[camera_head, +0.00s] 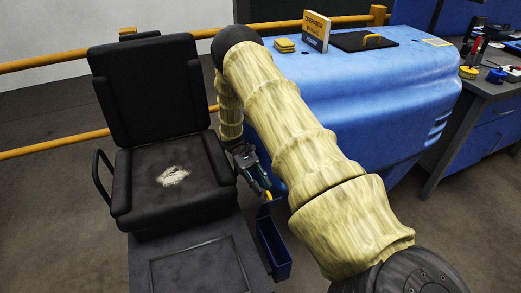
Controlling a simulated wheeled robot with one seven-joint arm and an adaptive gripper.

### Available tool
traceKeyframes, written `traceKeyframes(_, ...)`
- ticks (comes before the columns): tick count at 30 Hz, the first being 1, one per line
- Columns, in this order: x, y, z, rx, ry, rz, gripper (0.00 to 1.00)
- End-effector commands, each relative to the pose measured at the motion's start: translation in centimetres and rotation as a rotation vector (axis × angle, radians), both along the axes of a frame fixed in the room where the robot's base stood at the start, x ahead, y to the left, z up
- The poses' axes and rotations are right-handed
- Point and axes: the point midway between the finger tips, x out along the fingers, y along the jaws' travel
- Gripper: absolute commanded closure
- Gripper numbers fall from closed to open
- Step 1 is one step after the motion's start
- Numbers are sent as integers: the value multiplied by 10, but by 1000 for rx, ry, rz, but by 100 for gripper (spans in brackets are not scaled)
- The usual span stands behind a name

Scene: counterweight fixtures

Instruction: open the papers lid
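A flat black lid (352,41) with a yellow handle (372,37) lies on top of the blue counterweight body (350,90), toward the back right. It looks shut. No lettering on it can be read, so I cannot confirm it is the papers lid. My gripper (262,187) hangs low between the black seat and the blue body, well to the left of and below the lid. It is small and partly hidden by dark parts around it, so its finger opening is unclear. My arm in its yellowish sleeve crosses the middle of the view.
A manual box (316,32) and a yellow stack (285,45) stand left of the lid. A black seat (165,165) with an armrest is at left. A blue bin (273,248) is below my gripper. Yellow rails (50,63) run behind. A tool bench (490,95) is at right.

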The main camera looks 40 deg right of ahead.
Motion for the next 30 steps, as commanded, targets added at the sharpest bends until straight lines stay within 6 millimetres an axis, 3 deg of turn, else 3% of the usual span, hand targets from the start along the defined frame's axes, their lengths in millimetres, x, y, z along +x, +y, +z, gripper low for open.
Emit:
traceKeyframes(14, 10, -2, 3, -1, -2, 1, 68)
traceKeyframes(30, 93, -15, 29, 0, -1, 0, 68)
